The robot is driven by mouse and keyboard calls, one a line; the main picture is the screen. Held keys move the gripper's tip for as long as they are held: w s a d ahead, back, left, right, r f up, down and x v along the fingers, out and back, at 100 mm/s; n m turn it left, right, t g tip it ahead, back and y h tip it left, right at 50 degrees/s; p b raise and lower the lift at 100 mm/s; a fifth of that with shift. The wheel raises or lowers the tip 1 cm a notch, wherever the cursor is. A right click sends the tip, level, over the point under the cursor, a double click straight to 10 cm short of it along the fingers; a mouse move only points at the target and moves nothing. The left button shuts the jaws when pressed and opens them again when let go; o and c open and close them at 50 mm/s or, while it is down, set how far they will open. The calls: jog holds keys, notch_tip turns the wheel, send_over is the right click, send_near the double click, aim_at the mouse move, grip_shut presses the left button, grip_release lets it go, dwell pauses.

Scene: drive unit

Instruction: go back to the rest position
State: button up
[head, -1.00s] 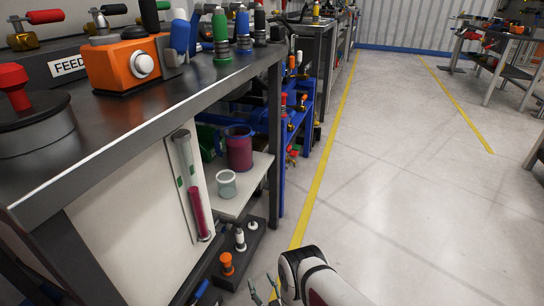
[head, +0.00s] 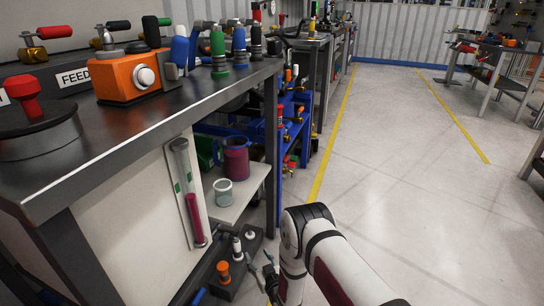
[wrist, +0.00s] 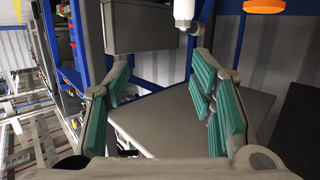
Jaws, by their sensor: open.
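My gripper (head: 262,270) shows at the bottom of the head view, low beside the right end of the workbench and partly hidden by my white arm. In the wrist view my gripper (wrist: 163,82) has its two green-padded fingers wide apart, with nothing between them. It is open and empty. A flat grey surface lies beyond and below the fingers in that view.
The dark-topped workbench (head: 120,118) fills the left, with an orange FEED box (head: 128,76). Under it a shelf (head: 246,188) holds a maroon jug (head: 236,158) and a small grey cup (head: 223,192). Open floor (head: 410,150) lies to the right.

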jog(key=w+d+r+g+h, duration=0.15)
jog(key=w+r, duration=0.25)
jog(key=r, duration=0.6)
jog(key=w+d+r+g+h, duration=0.1)
jog(key=w+d+r, duration=0.25)
jog(key=r, duration=0.55)
jog(key=s+d+r+m+g+h, duration=0.15)
jog(key=s+d+r, duration=0.25)
jog(key=r, duration=0.5)
jog(key=s+d+r+m+g+h, duration=0.15)
jog(key=s+d+r, duration=0.25)
jog(key=r, duration=0.4)
jog(key=s+d+r+g, duration=0.25)
jog(key=s+r, duration=0.25)
jog(key=s, duration=0.6)
jog(key=s+d+r+m+g+p, duration=0.1)
jog(key=s+d+r, duration=0.35)
jog(key=s, duration=0.55)
jog(key=s+d+r+g, duration=0.25)
jog(key=s+r, duration=0.25)
jog(key=s, duration=0.6)
jog(key=s+d+m+g, duration=0.1)
jog(key=s+d+g, duration=0.15)
jog(key=s, duration=1.45)
notch_tip(320, 180, up, 40)
jog(key=t+p, duration=0.3)
jog(key=p, duration=3.5)
jog(key=shift+a+f+t+h, duration=0.25)
jog(key=shift+a+t+h, duration=0.15)
jog(key=shift+h, duration=0.05)
